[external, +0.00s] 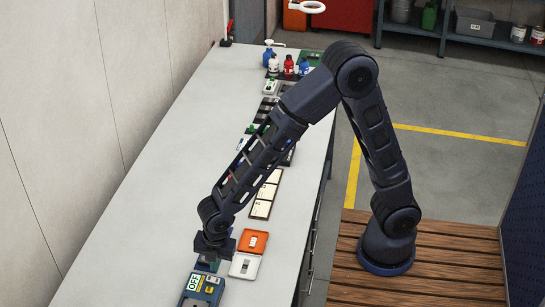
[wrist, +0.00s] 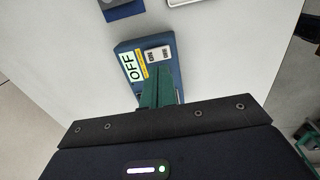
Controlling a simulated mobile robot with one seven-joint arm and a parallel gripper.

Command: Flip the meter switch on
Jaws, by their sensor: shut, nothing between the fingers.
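The meter (external: 201,290) is a blue box at the bottom of the external view, near the front end of the bench. Its display reads OFF. In the wrist view the meter (wrist: 126,47) shows the OFF display, a yellow strip and a pale switch panel (wrist: 158,53). My gripper (wrist: 160,78) has green fingers, shut together with nothing between them. The fingers overlap the lower part of the meter, just below the switch panel. I cannot tell whether they touch it. In the external view my gripper (external: 207,265) points down beside the meter, partly hidden by my wrist.
An orange case (external: 252,242) and a white box (external: 245,266) lie right of my gripper. Pale cards (external: 262,209) and small bottles (external: 289,66) are farther along the bench (external: 150,190). The wall bounds the left side. The bench's left strip is clear.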

